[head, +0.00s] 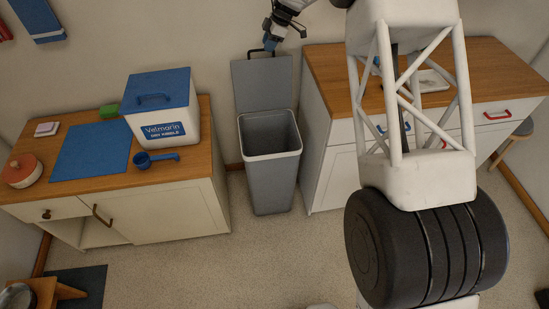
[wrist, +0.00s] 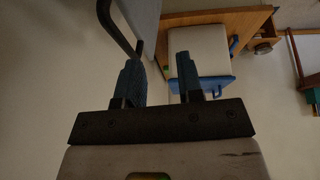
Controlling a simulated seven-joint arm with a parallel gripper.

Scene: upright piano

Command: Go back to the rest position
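My gripper (head: 270,44) is at the top of the raised lid (head: 262,84) of the grey bin (head: 272,180), close to the lid's dark handle (head: 257,52). In the wrist view, the two blue-padded fingers of my gripper (wrist: 160,72) stand apart with nothing between them. The dark handle (wrist: 115,22) reaches down to the left fingertip there; I cannot tell if they touch. The bin stands on the floor between two cabinets, with its lid upright and its mouth open. I see nothing inside the bin.
Left cabinet (head: 160,210) bears a blue-lidded Velmarin box (head: 160,105), a blue scoop (head: 155,158), a blue mat (head: 92,152) and a round pot (head: 22,172). Right cabinet (head: 325,105) stands beside the bin. My white lattice column covers part of it. The floor before the bin is clear.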

